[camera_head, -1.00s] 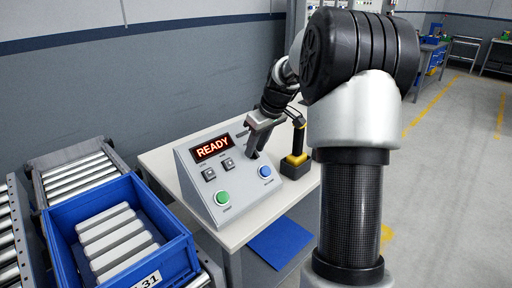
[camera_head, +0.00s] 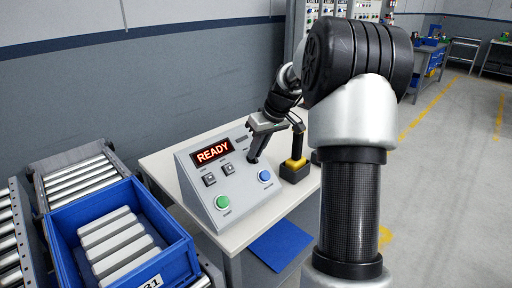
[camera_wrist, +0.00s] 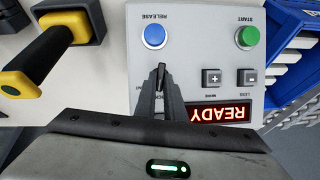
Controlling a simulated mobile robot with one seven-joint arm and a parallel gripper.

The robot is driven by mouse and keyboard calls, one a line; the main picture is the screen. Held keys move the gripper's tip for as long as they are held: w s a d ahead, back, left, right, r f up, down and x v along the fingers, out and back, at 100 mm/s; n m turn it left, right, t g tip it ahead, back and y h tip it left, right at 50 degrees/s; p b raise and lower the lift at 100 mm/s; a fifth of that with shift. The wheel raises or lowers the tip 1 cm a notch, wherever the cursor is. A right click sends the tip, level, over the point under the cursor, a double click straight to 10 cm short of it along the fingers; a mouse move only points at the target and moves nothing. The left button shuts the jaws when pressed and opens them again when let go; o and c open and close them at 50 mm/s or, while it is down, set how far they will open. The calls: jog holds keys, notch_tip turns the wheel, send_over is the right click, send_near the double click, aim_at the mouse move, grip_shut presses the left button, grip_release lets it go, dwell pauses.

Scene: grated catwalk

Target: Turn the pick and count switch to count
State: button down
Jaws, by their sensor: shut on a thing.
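The grey control console (camera_head: 240,188) stands on the table, its sloped face showing a red READY display (camera_head: 212,153). The pick and count switch (camera_wrist: 161,70) is a small black knob on that face, between the display and the blue RELEASE button (camera_wrist: 155,37). My gripper (camera_wrist: 161,82) is shut on the knob, with its fingers pointing down to the panel. In the head view my gripper (camera_head: 252,158) hides the switch. The printing around the switch is mostly covered by the fingers, so I cannot read which side it points to.
A green START button (camera_head: 223,202) and two small square buttons (camera_head: 209,180) share the console face. A yellow and black hand tool (camera_head: 295,165) stands close on the right. A blue crate (camera_head: 180,262) with grey bars stands on the left by the rollers.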

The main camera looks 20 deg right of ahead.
jog(key=m+p, duration=0.1)
jog(key=m+y+p, duration=0.1)
jog(key=m, duration=0.1)
jog(key=m+y+p, duration=0.1)
jog(key=shift+s+d+f+m, duration=0.1)
jog(key=shift+d+f+m, duration=0.1)
jog(key=shift+f+m, duration=0.2)
jog(key=shift+s+d+f+m+y+p, duration=0.1)
jog(key=shift+m+y+p, duration=0.15)
jog(key=shift+m+y, duration=0.5)
jog(key=shift+f+m+y+p, duration=0.1)
jog(key=shift+m+y+p, duration=0.15)
jog(key=shift+m, duration=0.9)
jog(key=c, duration=1.8)
grip_release()
jog(key=shift+c, duration=0.2)
jog(key=shift+t, duration=0.3)
jog(key=shift+d+r, duration=0.2)
jog(key=p+v, duration=0.1)
jog(key=v, duration=1.6)
jog(key=shift+r, duration=0.3)
